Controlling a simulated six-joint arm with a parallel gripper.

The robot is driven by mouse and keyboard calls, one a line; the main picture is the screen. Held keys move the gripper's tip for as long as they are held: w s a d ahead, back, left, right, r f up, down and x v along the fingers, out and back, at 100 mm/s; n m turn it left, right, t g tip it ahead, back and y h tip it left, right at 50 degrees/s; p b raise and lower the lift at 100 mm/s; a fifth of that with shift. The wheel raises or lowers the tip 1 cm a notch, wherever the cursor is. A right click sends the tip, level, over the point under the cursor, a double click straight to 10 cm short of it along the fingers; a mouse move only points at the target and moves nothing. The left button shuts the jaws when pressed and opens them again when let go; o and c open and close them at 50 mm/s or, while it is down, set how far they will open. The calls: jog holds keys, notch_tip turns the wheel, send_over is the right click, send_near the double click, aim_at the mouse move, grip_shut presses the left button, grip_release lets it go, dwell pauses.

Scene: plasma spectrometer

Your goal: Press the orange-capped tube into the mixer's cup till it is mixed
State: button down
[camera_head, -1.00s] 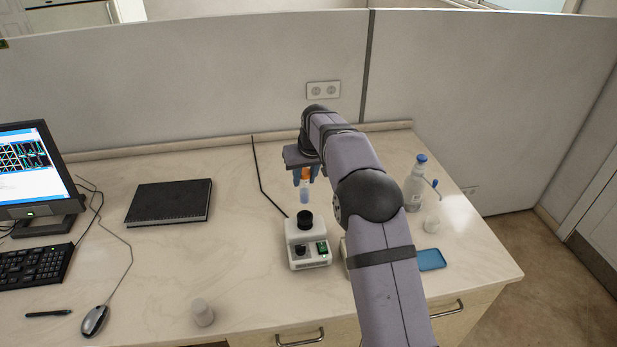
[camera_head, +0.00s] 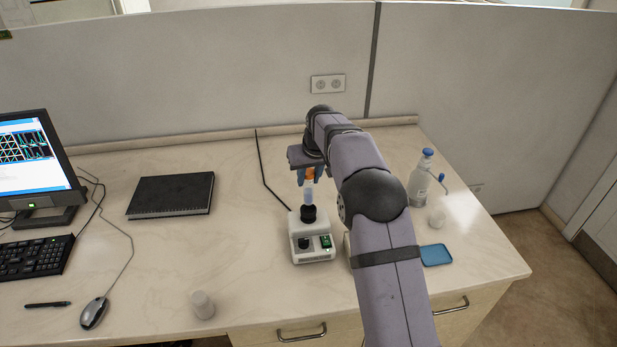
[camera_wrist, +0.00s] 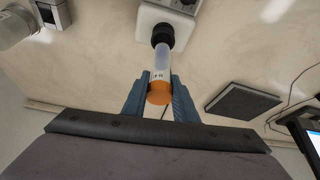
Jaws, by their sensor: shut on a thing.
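My gripper (camera_head: 309,177) is shut on the orange cap of the orange-capped tube (camera_head: 308,192), and holds the tube upright with its clear lower part pointing down. In the wrist view the tube (camera_wrist: 161,66) lines up with the black cup (camera_wrist: 163,36), whose rim hides the tip. I cannot tell how firmly they touch.
A white container (camera_head: 202,304) is at the front.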

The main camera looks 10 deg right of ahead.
aim_at(308, 187)
jog(key=shift+f, duration=0.15)
jog(key=shift+f+b, duration=1)
jog(key=shift+f, duration=0.7)
jog(key=shift+f+b, duration=0.3)
jog(key=shift+f, duration=0.3)
dwell(1.6)
jog(key=shift+r, duration=0.15)
jog(key=shift+r+p, duration=2.65)
jog(key=shift+r, duration=0.3)
jog(key=shift+d, duration=0.1)
